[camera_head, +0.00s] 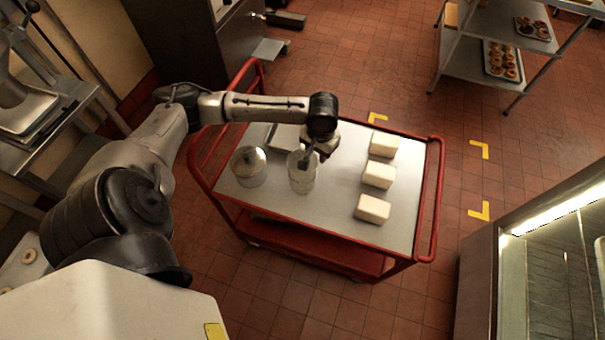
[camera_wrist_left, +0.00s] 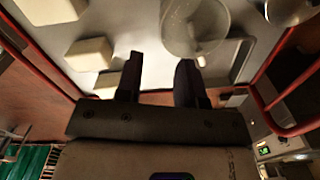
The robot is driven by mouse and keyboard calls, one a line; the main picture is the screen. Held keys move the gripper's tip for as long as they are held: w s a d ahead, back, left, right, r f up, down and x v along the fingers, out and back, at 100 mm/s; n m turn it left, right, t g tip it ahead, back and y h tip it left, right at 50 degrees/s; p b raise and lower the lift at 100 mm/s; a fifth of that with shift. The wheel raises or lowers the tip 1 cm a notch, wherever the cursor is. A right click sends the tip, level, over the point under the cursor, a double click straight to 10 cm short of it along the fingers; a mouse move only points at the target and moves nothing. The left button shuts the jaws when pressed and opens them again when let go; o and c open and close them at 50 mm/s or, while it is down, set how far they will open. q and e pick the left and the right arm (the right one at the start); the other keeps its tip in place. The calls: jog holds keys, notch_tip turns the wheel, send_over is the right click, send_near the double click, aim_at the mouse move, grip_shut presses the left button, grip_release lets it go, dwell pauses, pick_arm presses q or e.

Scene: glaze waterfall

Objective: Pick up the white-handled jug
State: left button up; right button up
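A clear jug (camera_head: 301,182) stands upright on the grey top of the red cart (camera_head: 335,216). It also shows as a round clear vessel in the left wrist view (camera_wrist_left: 193,28). In the left wrist view the gripper's two dark fingers (camera_wrist_left: 160,72) are apart, with the jug just beyond the right fingertip. Whether they touch it, I cannot tell. My right gripper is not in view.
Three pale blocks (camera_head: 378,175) stand in a row on the cart's right side. A pale tray (camera_head: 284,138) lies behind the jug. Red rails edge the cart. A glass-fronted case (camera_head: 555,255) stands at right.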

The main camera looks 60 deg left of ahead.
aim_at(314, 173)
pick_arm(q)
jog(key=shift+a+f+b, duration=0.15)
jog(key=shift+f+b, duration=0.4)
jog(key=shift+f, duration=1.6)
jog(key=shift+a+f+b, duration=0.15)
jog(key=shift+f+b, duration=0.35)
jog(key=shift+f, duration=1.65)
jog(key=shift+a+f+b, duration=0.15)
jog(key=shift+f+b, duration=0.4)
jog(key=shift+f, duration=1.85)
jog(key=shift+c, duration=0.5)
grip_shut()
